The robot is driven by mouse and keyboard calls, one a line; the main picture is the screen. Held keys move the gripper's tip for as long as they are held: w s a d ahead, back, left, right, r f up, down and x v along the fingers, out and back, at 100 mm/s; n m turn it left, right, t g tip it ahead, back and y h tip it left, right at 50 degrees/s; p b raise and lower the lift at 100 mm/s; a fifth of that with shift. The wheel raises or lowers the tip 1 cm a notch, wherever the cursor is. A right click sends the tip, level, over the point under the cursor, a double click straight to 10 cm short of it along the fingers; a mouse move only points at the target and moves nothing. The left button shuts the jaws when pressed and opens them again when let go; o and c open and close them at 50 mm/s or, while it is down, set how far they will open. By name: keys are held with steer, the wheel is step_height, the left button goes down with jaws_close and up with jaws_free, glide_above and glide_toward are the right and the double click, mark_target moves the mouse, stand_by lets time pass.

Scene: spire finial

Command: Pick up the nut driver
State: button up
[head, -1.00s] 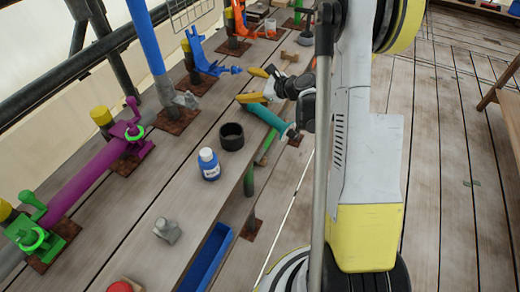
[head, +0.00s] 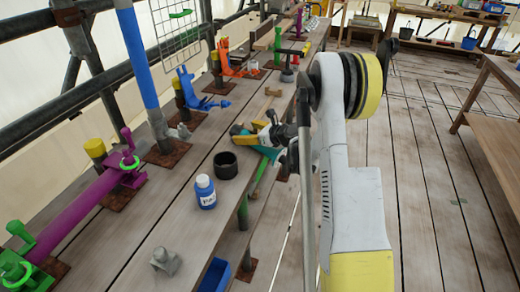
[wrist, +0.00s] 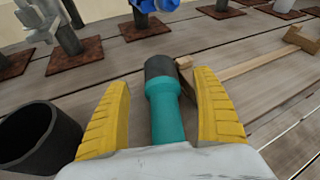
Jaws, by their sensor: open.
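The nut driver, as far as I can tell, is the teal-handled tool with a dark end (wrist: 166,112). It lies on the wooden bench, and part of its teal handle shows below my gripper in the head view (head: 268,152). My gripper (wrist: 163,88) is open. Its yellow fingers stand on either side of the tool in the wrist view, with a gap on each side. In the head view my gripper (head: 249,130) is low over the bench edge. The tool's near end is hidden by my gripper.
A wooden mallet (wrist: 270,60) lies to the right in the wrist view. Coloured clamps and posts line the bench's back.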

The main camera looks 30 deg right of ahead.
steer(key=x, duration=0.2)
steer(key=shift+w+a+f, duration=0.1)
steer(key=shift+w+f, duration=0.05)
steer(key=shift+w, duration=0.1)
steer(key=c, duration=1.5)
